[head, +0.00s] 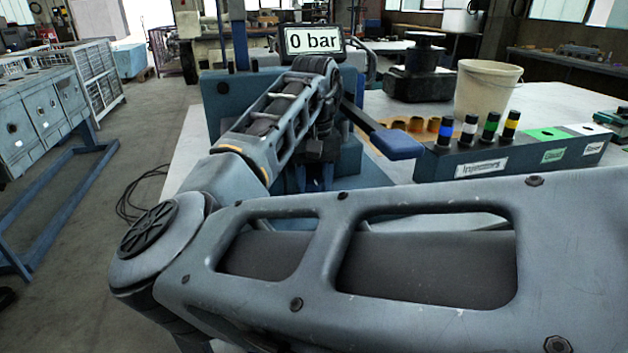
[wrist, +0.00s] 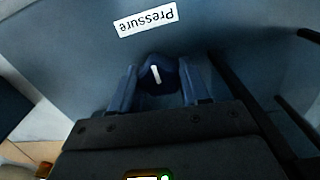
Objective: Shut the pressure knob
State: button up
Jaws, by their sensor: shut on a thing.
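The pressure knob (wrist: 158,76) is a dark blue round knob with a white pointer mark, on a blue-grey panel (wrist: 225,22). In the wrist view it sits just under the white "Pressure" label (wrist: 146,20), which appears upside down. My gripper (wrist: 158,88) has one finger on each side of the knob and is shut on it. The white pointer mark is near vertical in that view, slightly tilted. In the head view my arm hides the knob and my gripper. The display (head: 312,40) above the blue test stand reads "0 bar".
A blue-padded lever (head: 397,144) sticks out right of the stand. On the white table are a rack (head: 500,165) marked "Injectors" with several colour-banded injectors, a cream bucket (head: 486,90) and a dark round-topped device (head: 422,70). A blue cabinet (head: 40,120) stands left across open floor.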

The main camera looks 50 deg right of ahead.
aim_at(314, 180)
jog(key=shift+r+m+p, duration=0.15)
jog(key=shift+m+p, duration=0.15)
jog(key=shift+p, duration=0.1)
jog(key=shift+m+p, duration=0.3)
jog(key=shift+m, duration=0.1)
jog(key=o, duration=1)
notch_tip(314, 180, up, 8)
jog(key=shift+f, duration=0.2)
